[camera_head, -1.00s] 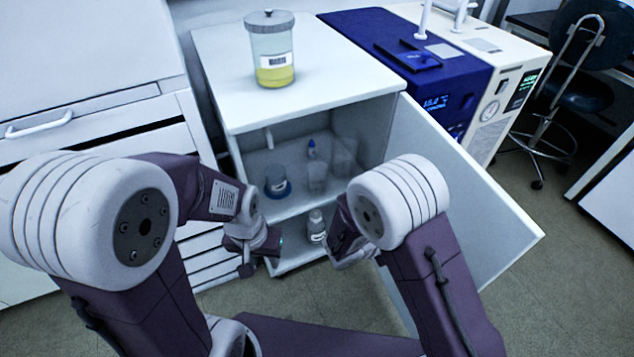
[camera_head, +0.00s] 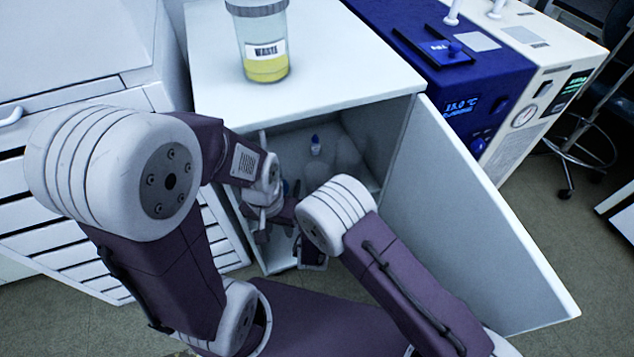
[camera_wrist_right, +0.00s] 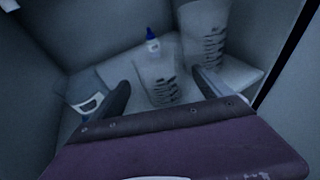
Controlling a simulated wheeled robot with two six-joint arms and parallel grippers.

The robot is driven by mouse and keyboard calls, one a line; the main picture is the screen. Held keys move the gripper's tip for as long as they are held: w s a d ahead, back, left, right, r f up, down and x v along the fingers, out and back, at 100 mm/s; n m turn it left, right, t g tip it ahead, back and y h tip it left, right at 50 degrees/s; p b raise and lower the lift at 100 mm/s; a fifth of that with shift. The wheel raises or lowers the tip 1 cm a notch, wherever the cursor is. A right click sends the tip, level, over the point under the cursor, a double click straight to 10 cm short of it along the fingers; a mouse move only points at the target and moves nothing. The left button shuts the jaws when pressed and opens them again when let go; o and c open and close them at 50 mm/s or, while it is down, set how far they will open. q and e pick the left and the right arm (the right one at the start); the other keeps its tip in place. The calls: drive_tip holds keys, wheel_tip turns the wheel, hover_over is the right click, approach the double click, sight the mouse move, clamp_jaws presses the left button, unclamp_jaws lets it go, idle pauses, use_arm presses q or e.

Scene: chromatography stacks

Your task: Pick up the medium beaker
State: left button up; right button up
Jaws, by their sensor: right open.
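In the right wrist view, a clear beaker with dark markings (camera_wrist_right: 158,84), seemingly the medium beaker, stands on the cabinet shelf. A larger clear beaker (camera_wrist_right: 207,32) stands behind it to the right. My right gripper (camera_wrist_right: 160,77) is open, its fingers on either side of the nearer beaker with visible gaps; I cannot tell whether it touches. In the head view, the faint larger beaker (camera_head: 347,152) shows inside the cabinet, and my right arm hides much of the shelf. My left gripper (camera_head: 270,238) is low at the cabinet's left front; its jaws are unclear.
A blue-and-white item (camera_wrist_right: 88,106) sits left of the right gripper. The cabinet (camera_head: 330,85) has its door (camera_head: 470,225) swung open to the right. A waste jar (camera_head: 262,45) stands on top.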

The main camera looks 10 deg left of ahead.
sight(317, 172)
drive_tip(key=b+x, duration=0.2)
drive_tip(key=x, duration=0.3)
drive_tip(key=shift+a+f+b, duration=0.1)
drive_tip(key=shift+b, duration=0.2)
drive_tip(key=c, duration=1.5)
wheel_tip(317, 172, up, 10)
drive_tip(key=p, duration=0.7)
